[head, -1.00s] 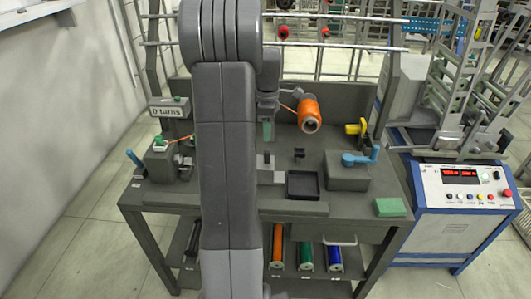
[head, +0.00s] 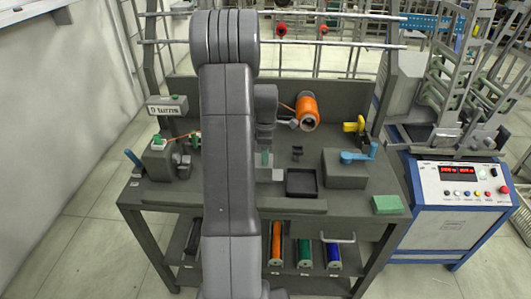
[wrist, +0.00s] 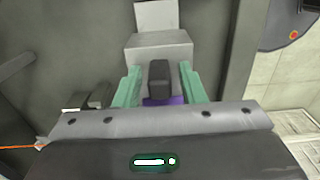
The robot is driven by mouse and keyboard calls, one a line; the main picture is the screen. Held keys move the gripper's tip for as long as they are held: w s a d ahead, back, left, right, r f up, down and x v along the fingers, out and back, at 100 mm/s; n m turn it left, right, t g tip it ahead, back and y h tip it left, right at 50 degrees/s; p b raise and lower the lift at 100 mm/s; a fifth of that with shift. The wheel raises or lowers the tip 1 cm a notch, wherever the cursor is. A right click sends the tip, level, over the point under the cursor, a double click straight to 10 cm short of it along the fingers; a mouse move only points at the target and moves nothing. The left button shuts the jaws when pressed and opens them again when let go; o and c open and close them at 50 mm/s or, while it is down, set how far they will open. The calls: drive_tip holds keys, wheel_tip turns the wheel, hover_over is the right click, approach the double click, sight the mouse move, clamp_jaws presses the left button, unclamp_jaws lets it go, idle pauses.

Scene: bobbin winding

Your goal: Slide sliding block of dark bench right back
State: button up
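The dark bench (head: 240,202) stands in front of me. In the wrist view a light grey block (wrist: 158,48) lies ahead of my gripper (wrist: 159,88), with a dark upright knob (wrist: 159,78) on its near side. My gripper's two green fingers stand apart, one on each side of the knob, with visible gaps. A purple strip shows low between the fingers. In the head view my gripper (head: 264,158) is low over the bench beside my arm, and the grey block (head: 268,175) is partly hidden.
A black open tray (head: 302,194) lies right of the gripper. An orange spool (head: 308,112) is behind.

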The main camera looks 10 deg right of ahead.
clamp_jaws()
drive_tip(key=d, duration=0.3)
drive_tip(key=shift+s, duration=0.4)
drive_tip(key=shift+d, duration=0.1)
drive_tip(key=shift+o, duration=1.1)
unclamp_jaws()
drive_tip(key=shift+s+d, duration=0.1)
drive_tip(key=shift+d, duration=0.05)
drive_tip(key=shift+r, duration=0.1)
wheel_tip(320, 180, up, 14)
drive_tip(key=shift+b, duration=0.3)
